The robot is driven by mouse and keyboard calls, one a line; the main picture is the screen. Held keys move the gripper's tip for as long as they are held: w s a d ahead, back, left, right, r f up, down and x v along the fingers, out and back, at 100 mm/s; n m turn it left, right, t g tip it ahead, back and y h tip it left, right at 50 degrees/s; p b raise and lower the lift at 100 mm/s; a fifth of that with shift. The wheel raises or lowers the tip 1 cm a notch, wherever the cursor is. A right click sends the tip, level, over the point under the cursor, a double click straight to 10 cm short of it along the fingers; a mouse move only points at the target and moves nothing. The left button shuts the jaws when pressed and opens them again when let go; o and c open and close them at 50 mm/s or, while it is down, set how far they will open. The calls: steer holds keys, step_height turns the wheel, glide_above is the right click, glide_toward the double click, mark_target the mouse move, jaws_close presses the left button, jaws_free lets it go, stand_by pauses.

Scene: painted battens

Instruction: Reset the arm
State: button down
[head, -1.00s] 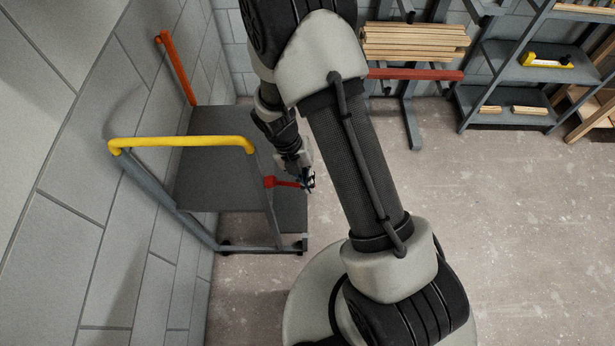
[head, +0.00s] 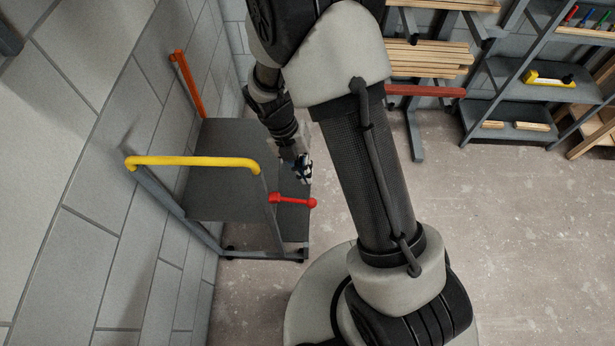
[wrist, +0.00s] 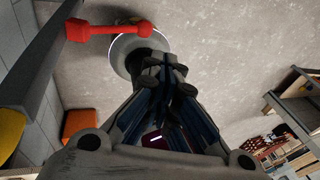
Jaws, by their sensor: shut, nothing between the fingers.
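My gripper (head: 304,176) is at the end of my arm, just above and behind the red lever in the head view. Its fingers (wrist: 165,80) are together and hold nothing in the wrist view. The red lever (head: 293,201) sticks out to the right from the post of a grey stepped stand and ends in a round knob. It also shows in the wrist view (wrist: 108,31), above and left of the fingers, with a visible gap between them.
The grey stand (head: 225,205) has a yellow rail (head: 190,161) in front and an orange rail (head: 187,84) behind, close to the block wall. A timber rack (head: 430,58) and shelves (head: 515,85) stand at the back. The concrete floor on the right is clear.

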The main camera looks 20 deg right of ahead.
steer(key=shift+w+a+r, duration=0.1)
steer(key=shift+r, duration=0.4)
steer(key=shift+r, duration=0.1)
